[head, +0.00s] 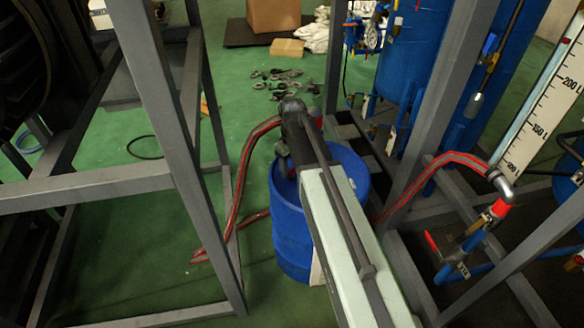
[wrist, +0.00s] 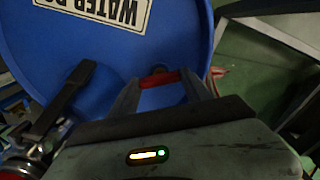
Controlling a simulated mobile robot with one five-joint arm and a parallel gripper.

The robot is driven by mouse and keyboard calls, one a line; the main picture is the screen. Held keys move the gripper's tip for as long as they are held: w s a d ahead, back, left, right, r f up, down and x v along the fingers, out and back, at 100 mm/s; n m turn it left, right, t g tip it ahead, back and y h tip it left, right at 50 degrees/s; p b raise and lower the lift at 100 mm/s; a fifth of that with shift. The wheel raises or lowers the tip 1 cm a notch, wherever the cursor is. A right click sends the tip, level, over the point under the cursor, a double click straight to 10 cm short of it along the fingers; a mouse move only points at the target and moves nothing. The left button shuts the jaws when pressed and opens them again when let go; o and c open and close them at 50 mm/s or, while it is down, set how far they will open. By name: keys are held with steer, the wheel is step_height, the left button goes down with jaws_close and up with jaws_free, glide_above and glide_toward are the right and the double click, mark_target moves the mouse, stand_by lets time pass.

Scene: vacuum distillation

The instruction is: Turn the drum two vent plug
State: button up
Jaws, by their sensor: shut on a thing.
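A blue drum (head: 291,238) stands on the green floor below my arm, which hides much of its top. In the wrist view the blue drum top (wrist: 205,20) fills the upper part, with a white label (wrist: 95,10) reading upside down "WATER P…", cut off by the frame. My gripper (wrist: 160,84) is shut on a small red plug (wrist: 158,78) near the drum's rim. Its two fingers lie on either side of the plug. The plug's lower part and any turn mark cannot be made out. In the head view the fingertips are too dark to make out.
A black lever (wrist: 64,103) rises left of my gripper. A red hose (head: 240,170) curves beside the drum, and another (head: 430,178) runs right to a valve. Grey frames (head: 165,100) stand left and right.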

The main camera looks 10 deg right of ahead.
mark_target(292, 169)
stand_by(0.3)
steer(key=o, duration=1.4)
steer(key=shift+c, duration=0.2)
steer(key=shift+r, duration=0.1)
step_height(292, 169, up, 8)
steer(key=p, duration=0.8)
steer(key=shift+f, duration=0.2)
